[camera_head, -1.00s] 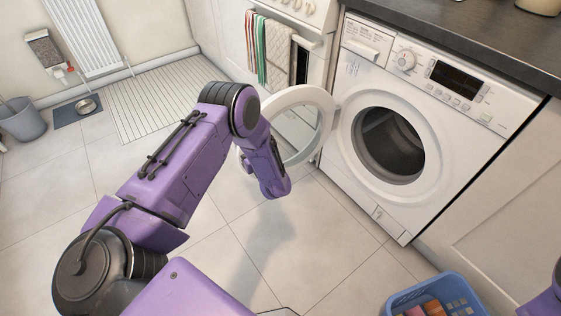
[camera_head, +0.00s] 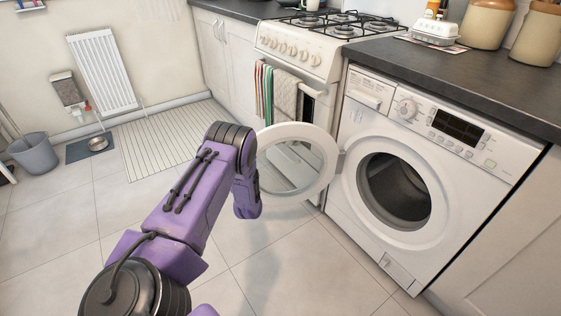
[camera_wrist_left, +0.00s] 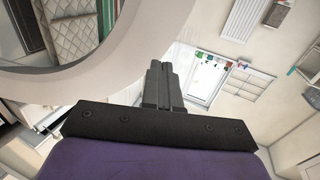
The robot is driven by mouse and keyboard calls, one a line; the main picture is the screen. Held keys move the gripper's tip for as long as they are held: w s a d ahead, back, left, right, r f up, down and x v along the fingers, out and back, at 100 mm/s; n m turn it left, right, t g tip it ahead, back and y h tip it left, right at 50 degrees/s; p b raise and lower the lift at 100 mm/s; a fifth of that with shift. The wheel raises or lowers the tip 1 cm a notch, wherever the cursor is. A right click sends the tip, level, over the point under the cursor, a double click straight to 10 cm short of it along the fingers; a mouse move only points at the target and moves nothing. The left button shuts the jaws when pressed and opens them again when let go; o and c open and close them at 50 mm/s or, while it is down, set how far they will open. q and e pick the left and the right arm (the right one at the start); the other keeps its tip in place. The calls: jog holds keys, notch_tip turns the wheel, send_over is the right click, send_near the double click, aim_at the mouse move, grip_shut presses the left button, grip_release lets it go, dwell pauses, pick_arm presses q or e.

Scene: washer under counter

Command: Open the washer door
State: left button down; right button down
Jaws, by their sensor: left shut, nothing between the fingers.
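The white washer (camera_head: 345,200) stands under the counter, its dark round drum opening (camera_head: 398,188) uncovered. Its round door (camera_head: 325,180), a white ring with a clear centre, is swung wide out to the left from the hinge beside the opening. My left arm's purple wrist (camera_head: 246,190) is at the door's left edge in the head view, where the fingers are hidden. In the left wrist view, my left gripper (camera_wrist_left: 162,68) is shut and empty, with its fingers close to the door's ring (camera_wrist_left: 122,55). Whether they touch cannot be told. My right gripper is out of view.
The dark counter (camera_head: 450,75) runs above the washer. A white stove (camera_head: 298,50) with hanging towels (camera_head: 287,97) stands behind the door. A grey bucket (camera_head: 35,155) and a ribbed mat (camera_head: 170,140) lie far left. The tiled floor (camera_head: 290,265) in front is clear.

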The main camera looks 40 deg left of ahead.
pick_arm(q)
jog(key=p+v, duration=0.2)
jog(key=v, duration=1.2)
jog(key=shift+s+a+p, duration=0.25)
jog(key=shift+s+p, duration=0.1)
jog(key=shift+s, duration=0.05)
jog(key=shift+f, duration=0.1)
